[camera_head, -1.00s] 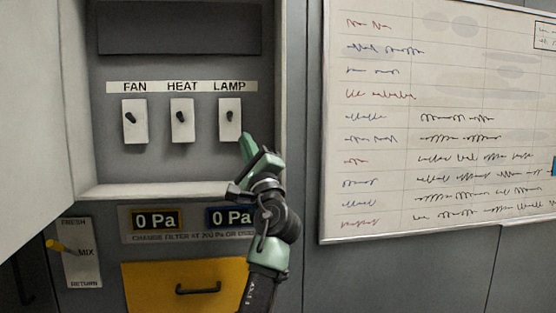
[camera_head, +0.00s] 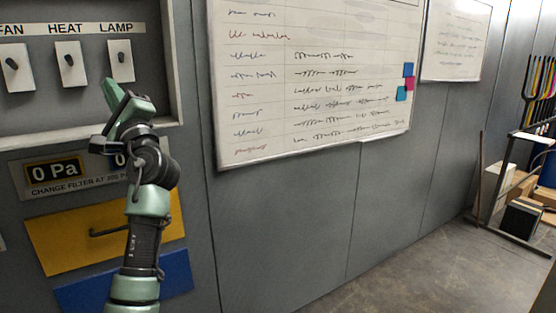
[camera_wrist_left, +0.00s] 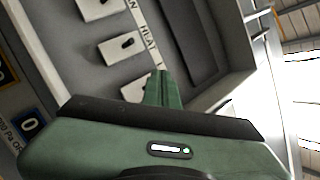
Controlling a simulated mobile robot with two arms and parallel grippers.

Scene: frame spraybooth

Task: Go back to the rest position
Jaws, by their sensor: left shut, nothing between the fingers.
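My left gripper (camera_head: 112,92) is raised in front of the grey control panel, its green fingers shut and empty. Its fingertips appear just below the LAMP switch (camera_head: 120,60) in the head view; whether they touch anything cannot be told. The HEAT switch (camera_head: 68,64) and FAN switch (camera_head: 14,68) are to the left. In the left wrist view my shut green fingers (camera_wrist_left: 166,88) point at the switch panel and partly cover the nearest switch plate. My right gripper is not in view.
Below the switches are a pressure display (camera_head: 54,173), a yellow drawer (camera_head: 60,232) with a handle and a blue panel (camera_head: 180,272). A whiteboard (camera_head: 310,100) hangs to the right. Open floor (camera_head: 420,270) lies at right, with a rack (camera_head: 520,190) and boxes beyond.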

